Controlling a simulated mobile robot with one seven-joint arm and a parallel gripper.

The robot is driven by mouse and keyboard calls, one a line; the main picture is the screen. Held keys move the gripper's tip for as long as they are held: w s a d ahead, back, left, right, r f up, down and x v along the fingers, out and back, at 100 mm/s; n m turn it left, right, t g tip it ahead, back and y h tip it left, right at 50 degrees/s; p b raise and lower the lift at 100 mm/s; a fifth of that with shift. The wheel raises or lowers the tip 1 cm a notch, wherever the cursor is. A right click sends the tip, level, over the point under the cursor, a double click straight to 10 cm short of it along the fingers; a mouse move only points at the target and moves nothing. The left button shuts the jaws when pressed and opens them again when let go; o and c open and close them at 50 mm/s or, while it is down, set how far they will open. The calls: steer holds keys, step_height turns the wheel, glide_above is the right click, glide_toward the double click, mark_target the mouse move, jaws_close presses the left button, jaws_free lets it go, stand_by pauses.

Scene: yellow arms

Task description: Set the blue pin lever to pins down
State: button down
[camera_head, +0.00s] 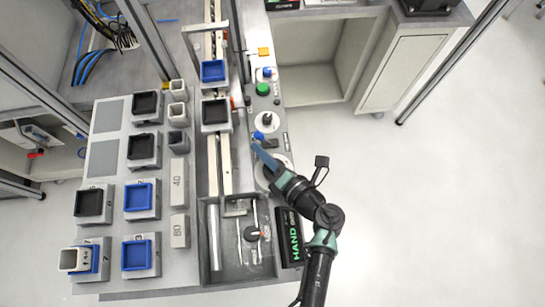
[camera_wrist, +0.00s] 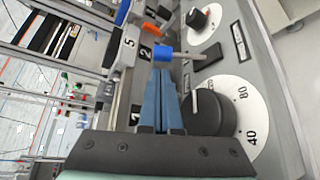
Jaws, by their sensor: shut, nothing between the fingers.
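The blue pin lever has a blue knob (camera_head: 258,136) on the grey control panel. In the wrist view the blue knob (camera_wrist: 162,55) sits at the end of a thin metal rod that runs to the right. My gripper (camera_head: 258,149) reaches in from the lower right and is right beside the knob. In the wrist view my gripper (camera_wrist: 164,76) has its two blue fingers together and empty, with their tips just below the knob. I cannot tell whether they touch it.
A large black dial (camera_wrist: 210,112) with a white scale is close to the right of my fingers. A second dial (camera_head: 267,120) and a green button (camera_head: 263,89) are farther along the panel. A "HAND" box (camera_head: 289,237) is near my arm. Open floor lies right.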

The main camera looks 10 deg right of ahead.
steer(key=shift+x, duration=0.9)
steer(key=shift+d+r+b, duration=0.15)
steer(key=shift+d+b, duration=0.15)
steer(key=shift+b, duration=0.05)
steer(key=shift+d+m+t+y+b, duration=0.35)
steer(key=shift+m+t+y+b, duration=0.2)
steer(key=shift+m+b, duration=0.35)
steer(key=d+m+t+y+b, duration=0.1)
steer(key=m+b, duration=0.1)
steer(key=b, duration=0.1)
steer(key=d+m+t+b, duration=0.1)
steer(key=d+m+b, duration=0.1)
steer(key=m+b, duration=0.1)
steer(key=shift+r+t+y, duration=0.15)
steer(key=shift+t+y, duration=0.1)
steer(key=shift+y, duration=0.1)
steer(key=shift+d+r+b, duration=0.2)
steer(key=shift+d+b, duration=0.25)
steer(key=shift+b, duration=0.3)
steer(key=shift+s+f, duration=0.1)
